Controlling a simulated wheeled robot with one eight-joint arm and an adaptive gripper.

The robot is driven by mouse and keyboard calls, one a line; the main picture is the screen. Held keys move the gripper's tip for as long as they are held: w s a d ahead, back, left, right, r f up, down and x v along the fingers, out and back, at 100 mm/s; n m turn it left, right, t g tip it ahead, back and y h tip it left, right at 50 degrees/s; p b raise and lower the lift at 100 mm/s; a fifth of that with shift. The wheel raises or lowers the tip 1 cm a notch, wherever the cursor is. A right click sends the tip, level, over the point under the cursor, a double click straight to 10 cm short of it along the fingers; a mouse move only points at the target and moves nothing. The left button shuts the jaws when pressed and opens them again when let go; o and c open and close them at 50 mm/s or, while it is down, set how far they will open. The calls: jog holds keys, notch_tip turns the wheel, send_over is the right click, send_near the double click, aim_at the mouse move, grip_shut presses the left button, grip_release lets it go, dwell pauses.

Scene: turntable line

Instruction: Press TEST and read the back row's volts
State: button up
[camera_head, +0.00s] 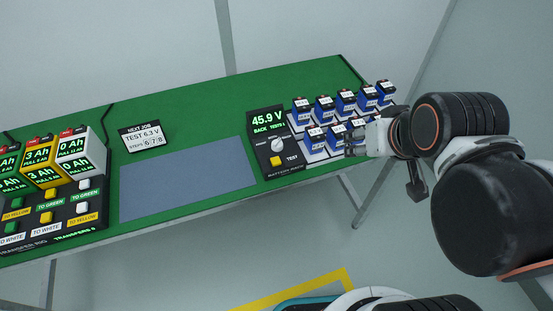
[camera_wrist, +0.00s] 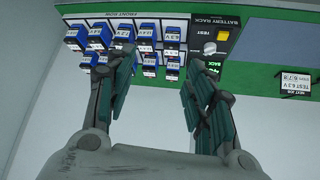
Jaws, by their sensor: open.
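The battery rack's control panel (camera_head: 258,119) has a lit display reading 45.9 V, with BACK and a small TESTS count, apparently 1, beneath. Below it are a pale selector knob (camera_head: 277,145) and the yellow TEST button (camera_head: 275,161). Blue batteries (camera_head: 323,103) stand in two rows to the panel's right. My gripper (camera_head: 354,141) is by the front row, right of the panel. In the wrist view my gripper (camera_wrist: 158,72) is open and empty. That view also shows the yellow button (camera_wrist: 223,35) and knob (camera_wrist: 210,48); a finger partly hides the display.
A NEXT JOB card (camera_head: 142,136) reads TEST 6.3 V, STEPS 6 7 8. A grey-blue mat (camera_head: 188,180) lies bare on the green table (camera_head: 200,112). At left, a transfer rig (camera_head: 55,222) has several buttons and yellow, white and green battery packs.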

grip_shut()
dwell(1.4)
